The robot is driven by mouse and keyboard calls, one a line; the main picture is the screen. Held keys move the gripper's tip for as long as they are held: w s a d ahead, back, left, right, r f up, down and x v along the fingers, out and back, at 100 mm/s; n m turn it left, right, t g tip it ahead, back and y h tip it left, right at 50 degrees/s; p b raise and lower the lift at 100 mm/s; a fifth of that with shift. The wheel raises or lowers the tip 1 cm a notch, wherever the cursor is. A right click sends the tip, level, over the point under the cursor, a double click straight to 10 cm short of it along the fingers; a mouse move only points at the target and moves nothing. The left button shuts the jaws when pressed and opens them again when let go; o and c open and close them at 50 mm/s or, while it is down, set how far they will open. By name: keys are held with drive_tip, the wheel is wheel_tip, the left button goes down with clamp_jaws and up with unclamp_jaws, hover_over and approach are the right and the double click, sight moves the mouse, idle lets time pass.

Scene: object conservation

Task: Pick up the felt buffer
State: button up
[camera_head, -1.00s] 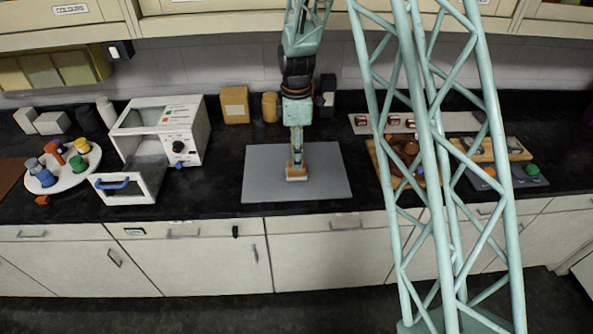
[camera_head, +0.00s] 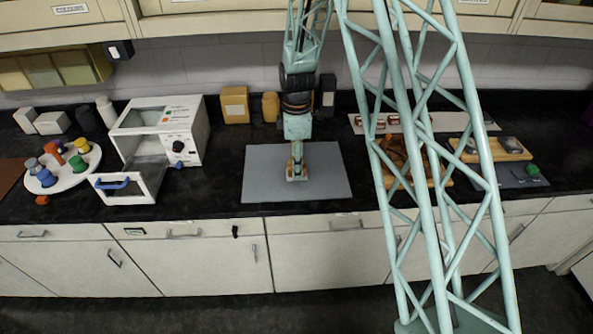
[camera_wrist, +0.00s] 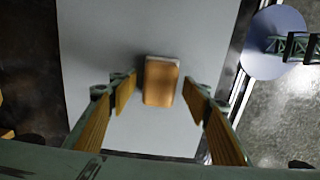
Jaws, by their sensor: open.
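The felt buffer, a tan-orange block with a pale edge (camera_wrist: 161,82), lies on the grey mat (camera_wrist: 95,30). In the head view the buffer (camera_head: 297,177) is small and partly hidden by my gripper (camera_head: 297,164), which points straight down over it. In the wrist view my gripper (camera_wrist: 160,91) is open, with one tan-padded finger on each side of the buffer. A gap shows between the buffer and each finger. I cannot tell exactly how low the fingertips are against it.
The mat (camera_head: 330,180) is otherwise bare. A white open-doored box (camera_head: 195,135) and a round white tray (camera_head: 75,182) of coloured pieces stand to the left. Wooden trays (camera_head: 500,155) lie to the right, partly behind my lattice column. Tan containers (camera_head: 235,105) stand behind.

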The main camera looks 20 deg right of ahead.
drive_tip(key=c, duration=1)
drive_tip(key=shift+r, duration=0.15)
drive_tip(key=shift+r, duration=1.65)
drive_tip(key=s, duration=0.5)
drive_tip(key=s+r, duration=0.1)
drive_tip(key=s, duration=1)
drive_tip(key=shift+a+r+b, duration=0.2)
drive_tip(key=shift+a+b, duration=0.05)
drive_tip(key=shift+b, duration=0.15)
drive_tip(key=shift+w, duration=0.1)
